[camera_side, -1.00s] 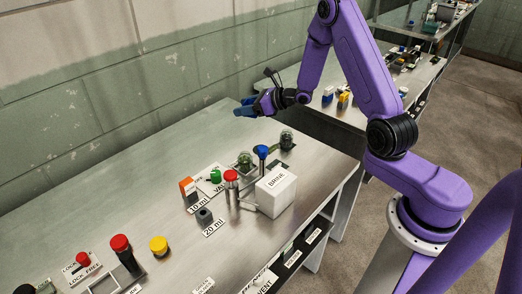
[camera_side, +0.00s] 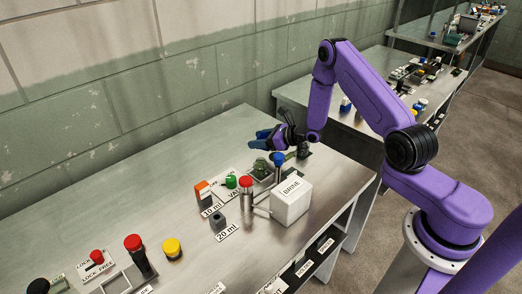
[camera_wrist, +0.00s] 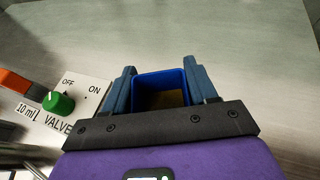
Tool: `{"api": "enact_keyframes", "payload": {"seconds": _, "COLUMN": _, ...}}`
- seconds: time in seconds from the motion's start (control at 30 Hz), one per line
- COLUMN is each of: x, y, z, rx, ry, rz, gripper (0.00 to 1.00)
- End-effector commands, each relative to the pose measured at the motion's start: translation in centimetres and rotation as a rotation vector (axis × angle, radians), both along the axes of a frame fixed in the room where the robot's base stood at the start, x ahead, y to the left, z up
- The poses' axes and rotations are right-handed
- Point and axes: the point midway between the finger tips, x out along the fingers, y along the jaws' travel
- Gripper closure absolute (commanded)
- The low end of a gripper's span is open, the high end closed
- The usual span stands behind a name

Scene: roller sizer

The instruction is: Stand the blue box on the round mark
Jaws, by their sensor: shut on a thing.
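My gripper (camera_side: 264,138) is shut on the blue box (camera_wrist: 160,76), which shows between the two blue-grey fingers in the wrist view. The box is open on the side facing the wrist camera, with a brownish inside. In the side view my gripper is over the far part of the bench, behind the valve plate, and the box is hard to tell from the fingers. I cannot make out the round mark in either view.
The metal bench (camera_side: 120,190) carries a green valve knob (camera_side: 231,181), an orange-topped block (camera_side: 202,191), a red-topped post (camera_side: 246,182), a blue-topped post (camera_side: 279,160) and a white BRINE box (camera_side: 291,201). The bench's far left is bare. A wall stands behind.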

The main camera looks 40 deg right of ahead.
Motion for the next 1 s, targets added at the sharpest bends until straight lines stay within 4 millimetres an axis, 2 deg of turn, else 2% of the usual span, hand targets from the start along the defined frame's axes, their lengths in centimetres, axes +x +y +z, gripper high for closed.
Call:
{"api": "enact_keyframes", "payload": {"seconds": 0.4, "x": 0.0, "y": 0.0, "z": -4.1, "rx": 0.000, "ry": 0.001, "rz": 0.000, "gripper": 0.76}}
{"api": "enact_keyframes", "payload": {"seconds": 0.87, "x": 0.0, "y": 0.0, "z": -4.7, "rx": -0.001, "ry": 0.000, "rz": 0.001, "gripper": 0.76}}
{"api": "enact_keyframes", "payload": {"seconds": 0.9, "x": 0.0, "y": 0.1, "z": -4.8, "rx": -0.001, "ry": 0.000, "rz": 0.001, "gripper": 0.40}}
{"api": "enact_keyframes", "payload": {"seconds": 0.97, "x": 0.0, "y": 0.0, "z": -4.7, "rx": -0.001, "ry": 0.000, "rz": 0.001, "gripper": 0.20}}
{"api": "enact_keyframes", "payload": {"seconds": 1.0, "x": 0.0, "y": 0.0, "z": -4.7, "rx": -0.001, "ry": 0.000, "rz": 0.001, "gripper": 0.17}}
